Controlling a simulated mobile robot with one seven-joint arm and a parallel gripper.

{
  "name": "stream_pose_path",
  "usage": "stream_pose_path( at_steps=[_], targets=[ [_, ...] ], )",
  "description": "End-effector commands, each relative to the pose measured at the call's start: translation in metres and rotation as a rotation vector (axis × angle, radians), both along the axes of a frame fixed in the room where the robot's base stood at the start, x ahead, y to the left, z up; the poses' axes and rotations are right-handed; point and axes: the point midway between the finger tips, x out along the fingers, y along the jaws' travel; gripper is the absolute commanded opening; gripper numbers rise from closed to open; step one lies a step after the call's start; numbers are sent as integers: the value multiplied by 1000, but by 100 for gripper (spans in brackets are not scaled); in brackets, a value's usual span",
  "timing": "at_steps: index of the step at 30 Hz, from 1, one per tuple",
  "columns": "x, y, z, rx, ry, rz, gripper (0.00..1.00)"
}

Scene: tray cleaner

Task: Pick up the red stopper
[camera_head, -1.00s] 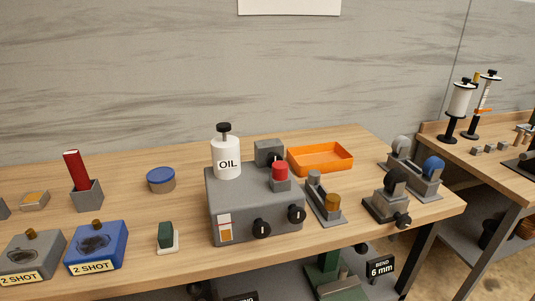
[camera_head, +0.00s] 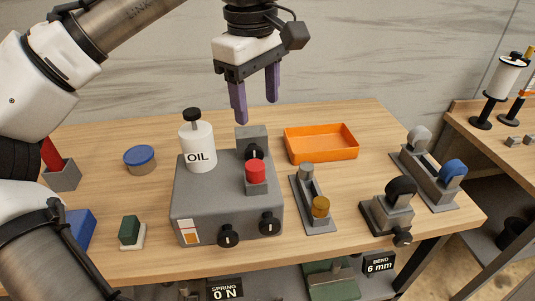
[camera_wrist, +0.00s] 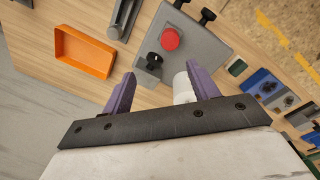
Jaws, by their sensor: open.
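The red stopper (camera_head: 256,171) is a short red cylinder seated on a small grey block on top of the grey box (camera_head: 188,200). It also shows in the wrist view (camera_wrist: 170,39), beyond my fingertips. My gripper (camera_head: 256,111) is open and empty, with two purple fingers pointing down. In the head view it hangs above the back of the grey box, higher than the stopper. In the wrist view its fingers (camera_wrist: 160,80) are spread, with the stopper just past the gap.
The white OIL bottle (camera_head: 198,150) stands on the box, left of the stopper. A grey block with a black knob (camera_head: 252,139) is behind it. An orange tray (camera_head: 320,143) lies right of the box. A grey holder with a brown knob (camera_head: 313,205) stands right.

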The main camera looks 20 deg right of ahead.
Motion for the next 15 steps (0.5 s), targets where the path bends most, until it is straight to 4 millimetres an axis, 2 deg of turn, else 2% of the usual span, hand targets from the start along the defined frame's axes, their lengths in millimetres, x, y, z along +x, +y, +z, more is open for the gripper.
stream_pose_path(
  at_steps=[5,15],
  targets=[
    [-5,8,-7,67,44,52,60],
    [-5,9,-69,67,42,50,60]
  ],
)
